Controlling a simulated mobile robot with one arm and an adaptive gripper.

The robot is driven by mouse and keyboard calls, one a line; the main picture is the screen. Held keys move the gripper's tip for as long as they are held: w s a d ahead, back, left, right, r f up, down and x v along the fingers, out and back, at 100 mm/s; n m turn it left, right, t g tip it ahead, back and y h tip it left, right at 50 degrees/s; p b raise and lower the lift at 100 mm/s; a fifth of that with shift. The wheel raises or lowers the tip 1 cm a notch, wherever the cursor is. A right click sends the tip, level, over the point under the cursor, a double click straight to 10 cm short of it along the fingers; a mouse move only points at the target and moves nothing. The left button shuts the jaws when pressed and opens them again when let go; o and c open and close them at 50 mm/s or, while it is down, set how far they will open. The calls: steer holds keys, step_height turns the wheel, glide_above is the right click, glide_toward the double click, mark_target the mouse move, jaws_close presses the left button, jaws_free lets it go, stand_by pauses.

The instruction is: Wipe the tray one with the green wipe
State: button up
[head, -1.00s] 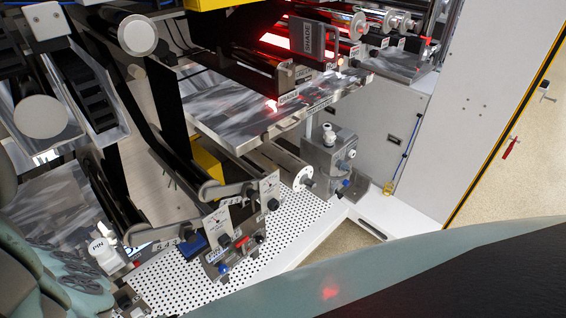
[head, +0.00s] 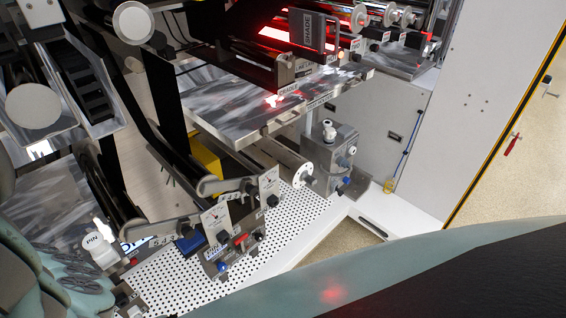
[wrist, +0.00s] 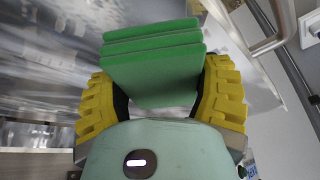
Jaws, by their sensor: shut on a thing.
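The green wipe (wrist: 152,60), a thick folded pad with several layers, is between the yellow ridged fingers of my gripper (wrist: 158,92) in the wrist view. My gripper is shut on it. A shiny streaked metal surface (wrist: 55,85) lies to the left of and beyond the wipe; I cannot tell whether it is tray one or whether the wipe touches it. In the head view a flat streaked metal plate (head: 225,100) with a small label on its front edge lies below the red-lit rollers. The wipe and fingertips cannot be made out in the head view.
A bent metal handle (wrist: 262,35) is close on the right in the wrist view. In the head view, a cradle block (head: 290,88), a grey valve-like box (head: 330,155) and lever brackets (head: 215,220) crowd the machine.

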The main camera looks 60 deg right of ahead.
steer(key=shift+d+f+b, duration=0.1)
steer(key=shift+f+b, duration=0.85)
steer(key=shift+f, duration=0.05)
steer(key=shift+s+d+r+p, duration=0.15)
steer(key=shift+d+p, duration=0.1)
steer(key=shift+d, duration=0.65)
steer(key=shift+s+d+f+p, duration=0.1)
steer(key=shift+s+d+p, duration=0.1)
steer(key=shift+d, duration=0.7)
steer(key=shift+s+d, duration=0.2)
steer(key=shift+d, duration=0.8)
steer(key=shift+s+d, duration=0.15)
steer(key=shift+d, duration=0.8)
steer(key=shift+s+d+p, duration=0.15)
steer(key=shift+s+d, duration=0.05)
steer(key=shift+d, duration=0.75)
steer(key=shift+s+d+p, duration=0.15)
steer(key=shift+s+d, duration=0.05)
steer(key=shift+d, duration=0.7)
steer(key=shift+a+b, duration=0.1)
steer(key=shift+b, duration=0.2)
